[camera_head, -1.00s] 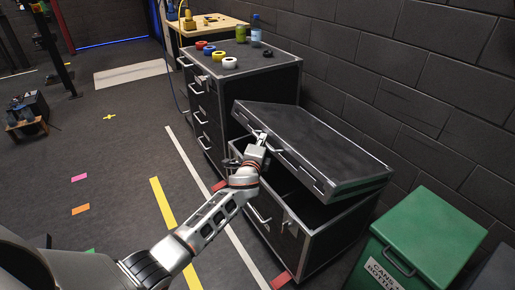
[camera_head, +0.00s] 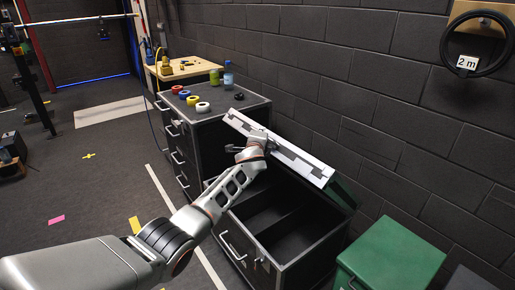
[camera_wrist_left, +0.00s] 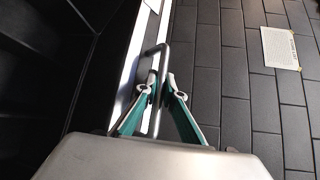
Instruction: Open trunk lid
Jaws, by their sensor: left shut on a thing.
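The black trunk (camera_head: 237,240) with metal edges stands against the wall, its dark inside showing. Its lid (camera_head: 317,170) is tilted steeply up, with the pale front rim facing me and green at its right end. My left gripper (camera_head: 262,139) is at the lid's front rim, partly hidden by its own wrist. My right gripper is not in view.
A black drawer cabinet (camera_head: 205,125) with tape rolls and bottles on top stands left of the trunk. A green bin (camera_head: 395,255) stands to the right. A brick wall (camera_head: 400,130) is close behind the lid. The floor at left is mostly clear.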

